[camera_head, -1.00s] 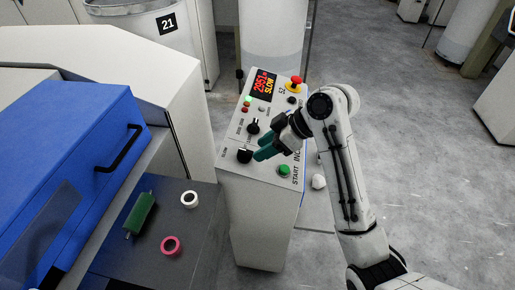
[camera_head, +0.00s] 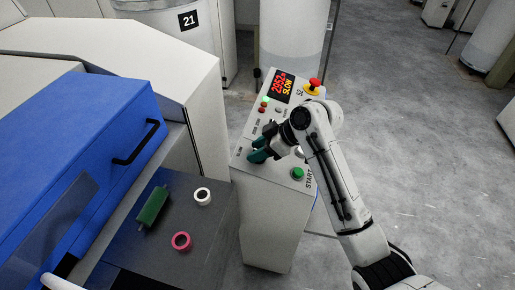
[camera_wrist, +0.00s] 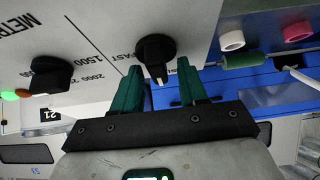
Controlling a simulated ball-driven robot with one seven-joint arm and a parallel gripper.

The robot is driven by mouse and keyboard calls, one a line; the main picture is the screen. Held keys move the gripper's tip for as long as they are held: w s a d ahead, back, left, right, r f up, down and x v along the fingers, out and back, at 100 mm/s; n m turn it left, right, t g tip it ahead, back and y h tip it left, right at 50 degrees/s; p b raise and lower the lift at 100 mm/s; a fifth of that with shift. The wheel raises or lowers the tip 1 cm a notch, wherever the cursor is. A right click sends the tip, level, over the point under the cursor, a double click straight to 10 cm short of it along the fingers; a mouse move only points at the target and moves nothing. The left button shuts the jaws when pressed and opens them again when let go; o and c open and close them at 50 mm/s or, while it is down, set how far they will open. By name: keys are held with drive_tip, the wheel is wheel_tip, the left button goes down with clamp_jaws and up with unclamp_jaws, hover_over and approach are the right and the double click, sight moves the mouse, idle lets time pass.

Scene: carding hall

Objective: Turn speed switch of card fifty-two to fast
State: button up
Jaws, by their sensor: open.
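The control panel (camera_head: 240,165) of the card has a lit display (camera_head: 283,86) reading SLOW in its lower line. In the wrist view, the black speed knob (camera_wrist: 154,48) has a white pointer mark and the word FAST printed to its left. My gripper (camera_wrist: 159,65) is open, with one green finger on each side of the knob's lower part. I cannot tell whether the fingers touch it. In the head view, my gripper (camera_head: 256,150) is over the panel's lower left and hides this knob.
A second black knob (camera_wrist: 50,74) with length numbers sits beside the speed knob. A green START button (camera_head: 297,173) and a red emergency stop (camera_head: 314,86) are on the same panel. A white ring (camera_head: 202,196), pink ring (camera_head: 181,241) and green roller (camera_head: 153,206) lie on the dark surface left.

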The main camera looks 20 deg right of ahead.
drive_tip(key=shift+w+a+f, duration=0.1)
drive_tip(key=shift+a+f, duration=0.05)
drive_tip(key=c, duration=0.7)
